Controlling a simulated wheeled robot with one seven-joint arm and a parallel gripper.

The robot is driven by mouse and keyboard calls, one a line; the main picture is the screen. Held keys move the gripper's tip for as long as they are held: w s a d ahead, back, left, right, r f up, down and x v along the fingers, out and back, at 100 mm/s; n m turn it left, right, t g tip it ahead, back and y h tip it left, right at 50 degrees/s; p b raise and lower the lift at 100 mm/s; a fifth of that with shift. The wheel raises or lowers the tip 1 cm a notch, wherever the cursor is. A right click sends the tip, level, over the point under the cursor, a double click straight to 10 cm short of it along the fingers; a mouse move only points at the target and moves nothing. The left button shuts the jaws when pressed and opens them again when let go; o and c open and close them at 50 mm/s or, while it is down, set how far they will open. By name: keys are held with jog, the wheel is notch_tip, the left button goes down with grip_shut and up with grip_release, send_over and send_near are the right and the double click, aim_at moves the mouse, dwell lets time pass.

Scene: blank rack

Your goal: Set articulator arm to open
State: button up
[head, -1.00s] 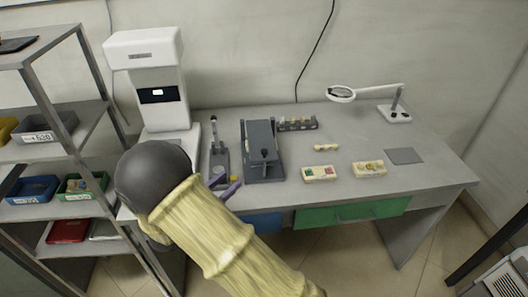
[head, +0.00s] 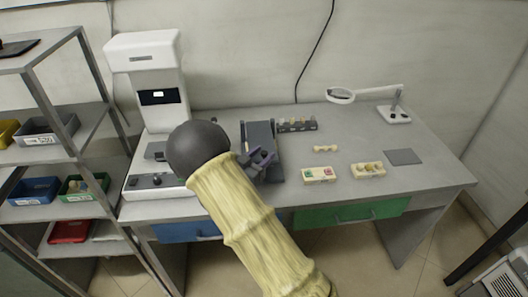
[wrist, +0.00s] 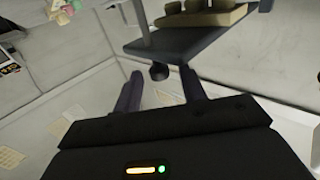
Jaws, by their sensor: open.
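The articulator (head: 262,135) is a dark grey device with a flat, sloping upper part, near the middle of the desk in the head view. My arm and gripper cover its lower left part. My gripper (head: 263,162) is at its front side, with purple-grey fingers spread apart. In the wrist view my gripper (wrist: 160,92) is open, with a finger on each side of a gap. A small dark round knob (wrist: 159,72) sits by that gap, below the edge of a dark grey plate (wrist: 190,43). I cannot tell whether the fingers touch it.
A rack with small blanks (head: 297,125) stands right behind the articulator. Two cream trays (head: 318,175) (head: 368,170) lie to its right, near a grey pad (head: 403,157). A white machine (head: 150,90) stands left. A magnifier lamp (head: 341,96) is at back right.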

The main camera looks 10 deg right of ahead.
jog(key=shift+x, duration=0.9)
grip_shut()
jog(key=shift+r, duration=0.1)
